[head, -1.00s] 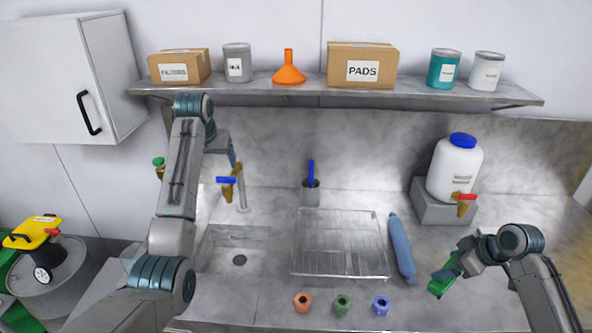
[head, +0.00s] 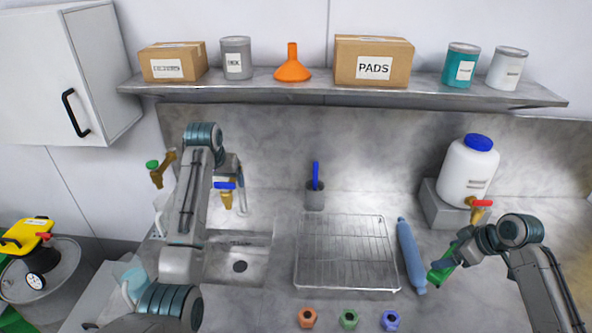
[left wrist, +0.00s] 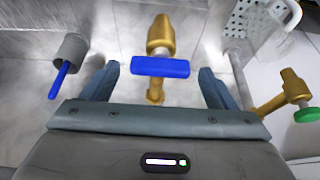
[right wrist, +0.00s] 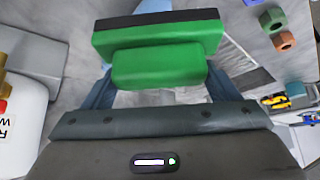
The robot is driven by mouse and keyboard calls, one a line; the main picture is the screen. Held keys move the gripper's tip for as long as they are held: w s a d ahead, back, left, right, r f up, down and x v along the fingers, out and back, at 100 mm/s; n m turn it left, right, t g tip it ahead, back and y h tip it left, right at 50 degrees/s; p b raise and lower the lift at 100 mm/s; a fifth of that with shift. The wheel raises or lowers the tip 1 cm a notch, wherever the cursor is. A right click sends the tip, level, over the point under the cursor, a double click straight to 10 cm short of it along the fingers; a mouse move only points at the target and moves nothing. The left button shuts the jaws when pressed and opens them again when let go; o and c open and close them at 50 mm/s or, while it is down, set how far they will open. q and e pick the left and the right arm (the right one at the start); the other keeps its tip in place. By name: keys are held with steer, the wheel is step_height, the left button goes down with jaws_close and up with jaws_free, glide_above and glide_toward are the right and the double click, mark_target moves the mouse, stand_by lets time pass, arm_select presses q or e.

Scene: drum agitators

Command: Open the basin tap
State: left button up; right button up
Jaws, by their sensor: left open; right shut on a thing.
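The brass basin tap (head: 227,201) with its blue lever (head: 224,185) stands behind the sink (head: 240,267). In the left wrist view the blue lever (left wrist: 160,67) lies crosswise over the brass body (left wrist: 161,35). My left gripper (head: 232,172) is at the tap from above. Its fingers (left wrist: 157,80) are apart, one on each side of the lever, with gaps to it. My right gripper (right wrist: 160,88) is shut on a green block with a black layer (right wrist: 160,40), held over the right of the counter; the block also shows in the head view (head: 440,274).
A green-handled tap (head: 158,170) is left of my left arm. A cup with a blue-handled tool (head: 315,190) stands right of the basin tap. A wire rack (head: 345,252), blue roll (head: 411,255) and white jug (head: 469,172) are further right. A shelf (head: 340,92) runs above.

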arm_select(q)
steer(key=shift+s, duration=0.15)
arm_select(e)
steer(key=shift+s+r, duration=0.1)
arm_select(q)
steer(key=c, duration=1)
